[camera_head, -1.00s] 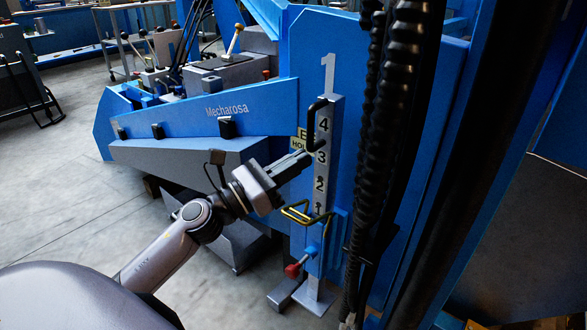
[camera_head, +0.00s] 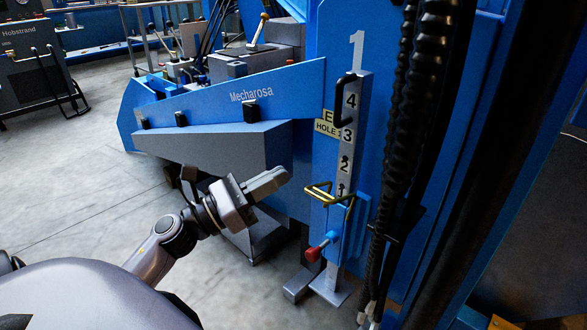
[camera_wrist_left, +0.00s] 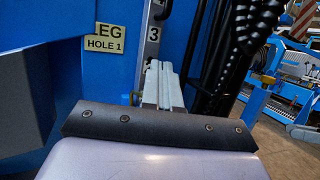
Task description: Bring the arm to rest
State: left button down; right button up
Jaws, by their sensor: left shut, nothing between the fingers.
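My left gripper (camera_head: 284,176) is shut and empty, its fingers together. In the head view it is in the air in front of the blue machine (camera_head: 270,90), to the left of the numbered grey leg (camera_head: 347,135). A gap shows between the fingertips and the leg. The closed fingers also show in the left wrist view (camera_wrist_left: 161,84), pointing towards the leg, with the "LEG HOLE 1" plate (camera_wrist_left: 105,38) at their upper left. My right gripper is in neither view.
A yellow-handled pin (camera_head: 330,194) sits at the leg near number 1, with a red knob (camera_head: 314,253) below. Black hoses (camera_head: 410,130) hang right of the leg. A lever console (camera_head: 245,60) stands behind. The floor (camera_head: 70,190) at left is clear.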

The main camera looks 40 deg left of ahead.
pick_arm(q)
jog(key=shift+v, duration=0.9)
